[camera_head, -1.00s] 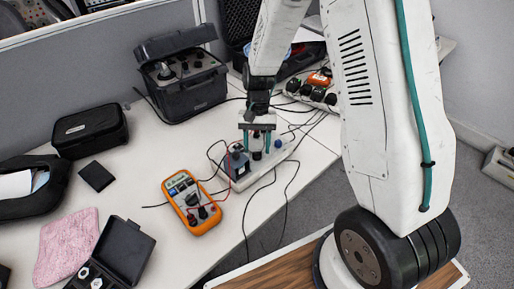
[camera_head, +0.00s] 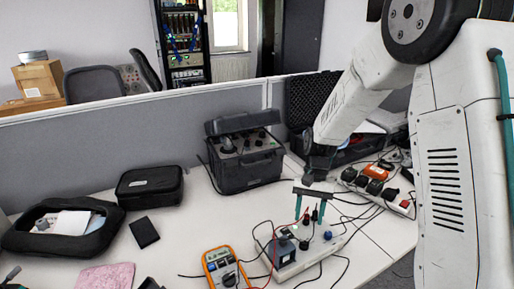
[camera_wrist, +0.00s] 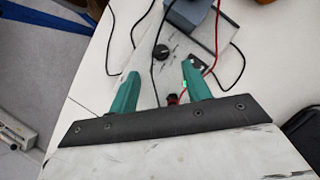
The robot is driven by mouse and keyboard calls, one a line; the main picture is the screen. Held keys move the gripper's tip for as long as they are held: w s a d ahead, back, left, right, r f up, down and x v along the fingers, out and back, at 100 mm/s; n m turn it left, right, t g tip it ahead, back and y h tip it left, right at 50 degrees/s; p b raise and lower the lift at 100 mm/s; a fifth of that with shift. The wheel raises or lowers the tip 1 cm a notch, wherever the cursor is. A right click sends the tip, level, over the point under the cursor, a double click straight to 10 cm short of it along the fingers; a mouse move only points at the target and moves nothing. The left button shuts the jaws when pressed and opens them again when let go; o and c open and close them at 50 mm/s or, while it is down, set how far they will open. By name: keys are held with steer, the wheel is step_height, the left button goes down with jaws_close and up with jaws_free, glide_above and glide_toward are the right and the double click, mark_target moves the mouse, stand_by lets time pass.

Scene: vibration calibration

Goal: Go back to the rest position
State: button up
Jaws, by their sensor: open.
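My gripper (camera_head: 309,220) hangs with its two teal fingers pointing down, apart and with nothing between them. It is above the white-grey box with knobs (camera_head: 318,250) on the table; the fingertips appear clear of it. In the wrist view my gripper (camera_wrist: 160,70) is open over the same box (camera_wrist: 152,45), with a black knob, a blue-grey block, and black and red cables in sight. An orange multimeter (camera_head: 222,266) lies left of the box, cut off by the lower edge of the head view.
A black case instrument (camera_head: 245,160) stands behind, and a power strip (camera_head: 378,188) lies right. A black pouch (camera_head: 150,188), a dark square (camera_head: 144,232) and a pink cloth (camera_head: 106,276) lie left. A grey partition (camera_head: 90,150) borders the table. Loose cables surround the box.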

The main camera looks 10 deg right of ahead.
steer(key=s+d+r+n+t+h, duration=0.1)
steer(key=s+r+n+t, duration=0.1)
steer(key=s+r, duration=0.8)
steer(key=s+r+n+t+h, duration=0.1)
steer(key=s+r+n+t, duration=0.2)
steer(key=s+r, duration=0.8)
steer(key=s, duration=0.4)
steer(key=shift+s+d+r+t, duration=0.3)
steer(key=shift+s+d, duration=0.1)
